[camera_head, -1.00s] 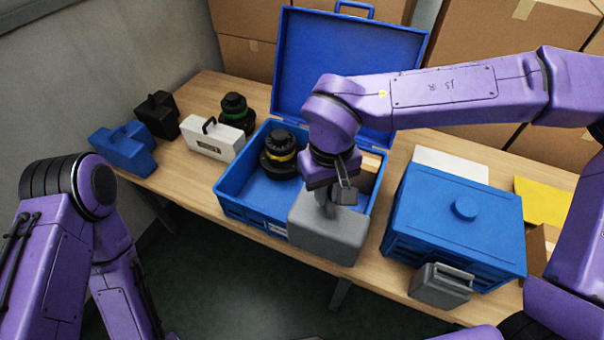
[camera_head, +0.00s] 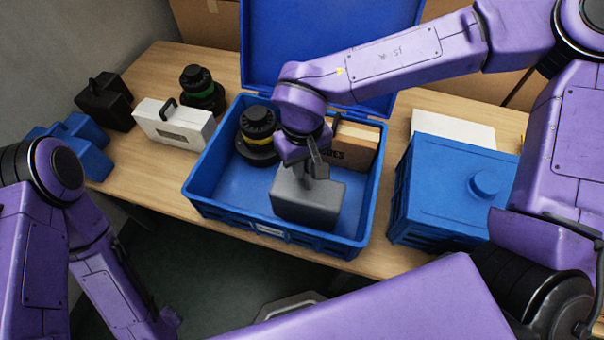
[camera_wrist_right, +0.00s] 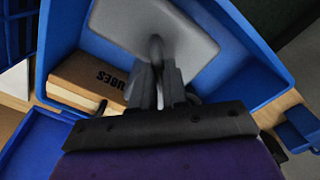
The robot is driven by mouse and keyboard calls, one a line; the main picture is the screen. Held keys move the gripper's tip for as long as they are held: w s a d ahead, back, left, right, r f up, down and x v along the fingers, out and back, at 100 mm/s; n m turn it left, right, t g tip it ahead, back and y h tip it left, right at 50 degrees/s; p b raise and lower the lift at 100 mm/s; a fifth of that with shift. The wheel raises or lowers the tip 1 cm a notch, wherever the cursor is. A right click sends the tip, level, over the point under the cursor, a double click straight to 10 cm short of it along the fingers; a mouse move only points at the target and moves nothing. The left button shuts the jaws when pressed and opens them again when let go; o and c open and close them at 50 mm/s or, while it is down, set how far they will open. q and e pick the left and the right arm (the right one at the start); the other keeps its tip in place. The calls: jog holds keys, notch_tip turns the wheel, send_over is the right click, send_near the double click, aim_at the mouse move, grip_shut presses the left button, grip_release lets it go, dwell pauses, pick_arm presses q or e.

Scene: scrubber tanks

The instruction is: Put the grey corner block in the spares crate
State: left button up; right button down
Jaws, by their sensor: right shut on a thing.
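The grey corner block (camera_head: 306,204) is a rounded, box-like piece with a stem on top. My right gripper (camera_head: 316,172) is shut on that stem. The block is within the walls of the open blue crate (camera_head: 222,214), near its front right part. I cannot tell whether it touches the crate floor. In the right wrist view, the fingers (camera_wrist_right: 158,88) grip the stem and the grey block (camera_wrist_right: 150,28) lies beyond, over the blue interior. The crate's front label is too small to read. My left gripper is out of view.
The raised lid (camera_head: 345,50) is behind. A closed blue box (camera_head: 440,185) stands to the right. A white case (camera_head: 172,124) stands left.

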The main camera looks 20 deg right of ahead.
jog(key=shift+f, duration=2.1)
jog(key=c, duration=1.1)
grip_release()
jog(key=shift+f, duration=0.1)
notch_tip(320, 180, up, 12)
jog(key=shift+r+p, duration=0.15)
jog(key=shift+p, duration=0.2)
